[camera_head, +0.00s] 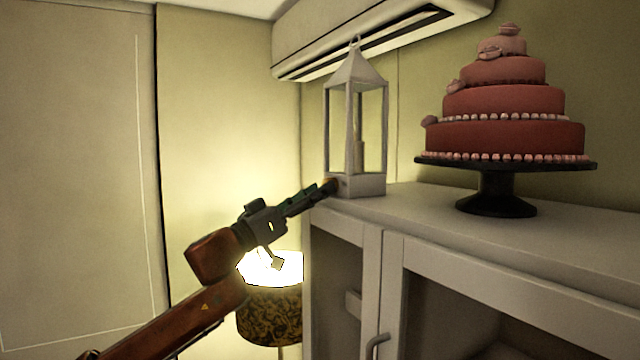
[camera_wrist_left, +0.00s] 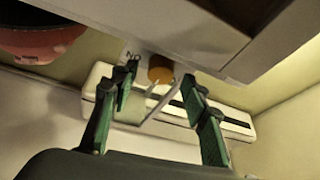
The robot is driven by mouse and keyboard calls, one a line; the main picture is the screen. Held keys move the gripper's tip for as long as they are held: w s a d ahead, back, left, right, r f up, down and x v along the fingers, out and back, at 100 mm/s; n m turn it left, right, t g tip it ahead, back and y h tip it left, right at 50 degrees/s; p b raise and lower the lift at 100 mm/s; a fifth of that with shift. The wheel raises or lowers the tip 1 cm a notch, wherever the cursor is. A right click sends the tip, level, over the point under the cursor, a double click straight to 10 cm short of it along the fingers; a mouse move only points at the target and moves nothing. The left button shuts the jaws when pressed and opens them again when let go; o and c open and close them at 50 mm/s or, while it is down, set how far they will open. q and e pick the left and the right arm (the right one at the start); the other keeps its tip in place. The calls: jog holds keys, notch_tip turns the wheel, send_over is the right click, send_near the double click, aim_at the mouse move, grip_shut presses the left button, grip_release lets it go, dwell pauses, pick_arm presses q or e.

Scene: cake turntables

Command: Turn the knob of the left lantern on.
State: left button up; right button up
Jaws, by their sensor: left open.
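A white lantern (camera_head: 355,130) with a pointed roof, glass-like sides and a candle inside stands upright on the left end of the cabinet top. It is the only lantern in view. Its round orange-brown knob (camera_wrist_left: 160,69) shows in the left wrist view on the lantern's base. My left gripper (camera_head: 322,188) reaches in from the left at the base's near left corner. In the left wrist view its green fingers (camera_wrist_left: 160,88) are open, with the knob between and just beyond the tips. I cannot tell whether they touch it. My right gripper is not in view.
A white cabinet (camera_head: 420,215) carries the lantern and a black cake stand (camera_head: 495,190) with a tiered red-pink cake (camera_head: 505,100) at the right. A lit lamp (camera_head: 270,310) stands below my left gripper. An air conditioner (camera_head: 380,38) hangs above the lantern.

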pick_arm(q)
jog(key=shift+w+d+r, duration=0.25)
jog(key=shift+w+d, duration=0.05)
jog(key=shift+w, duration=0.05)
